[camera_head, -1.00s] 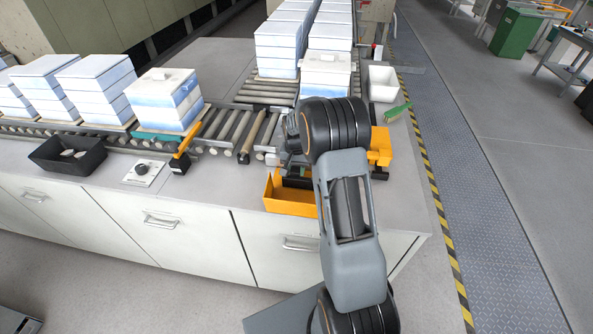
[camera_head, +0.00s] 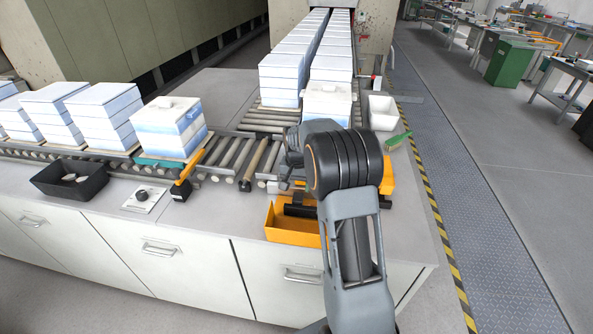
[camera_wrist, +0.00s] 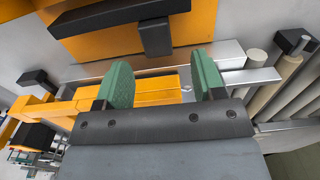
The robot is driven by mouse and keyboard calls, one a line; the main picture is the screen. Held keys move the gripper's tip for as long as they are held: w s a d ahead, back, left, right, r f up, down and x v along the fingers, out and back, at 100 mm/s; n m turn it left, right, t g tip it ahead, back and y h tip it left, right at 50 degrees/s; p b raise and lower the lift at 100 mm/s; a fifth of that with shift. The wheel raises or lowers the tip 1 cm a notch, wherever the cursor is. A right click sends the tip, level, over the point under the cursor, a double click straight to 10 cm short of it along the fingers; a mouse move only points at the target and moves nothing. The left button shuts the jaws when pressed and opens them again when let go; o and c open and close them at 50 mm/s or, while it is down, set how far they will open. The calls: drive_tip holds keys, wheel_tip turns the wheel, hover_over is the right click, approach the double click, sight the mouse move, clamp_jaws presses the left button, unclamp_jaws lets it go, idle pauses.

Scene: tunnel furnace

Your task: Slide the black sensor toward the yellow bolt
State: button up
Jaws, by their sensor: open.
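My gripper (camera_wrist: 163,82) is open, its two green pads apart at the side of the orange assembly on the bench. A yellow-orange block (camera_wrist: 155,90), possibly the yellow bolt, shows between and beyond the pads; contact cannot be told. A black block on a black bar (camera_wrist: 155,36), possibly the black sensor, lies ahead of the pads across an orange tray (camera_wrist: 215,15). In the head view, my arm hides most of this assembly. The orange tray (camera_head: 290,232) and orange part (camera_head: 388,180) show beside the arm.
A roller conveyor (camera_head: 225,155) carries white-blue stacked boxes (camera_head: 172,128). A black tray (camera_head: 70,182), a knob panel (camera_head: 143,200) and an orange bar with a black end (camera_head: 182,190) lie left. A white bin (camera_head: 382,112) and green brush (camera_head: 397,141) lie behind my arm.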

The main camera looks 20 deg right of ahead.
sight(297, 196)
wheel_tip(297, 196, up, 8)
drive_tip(key=shift+b, duration=0.3)
idle(0.5)
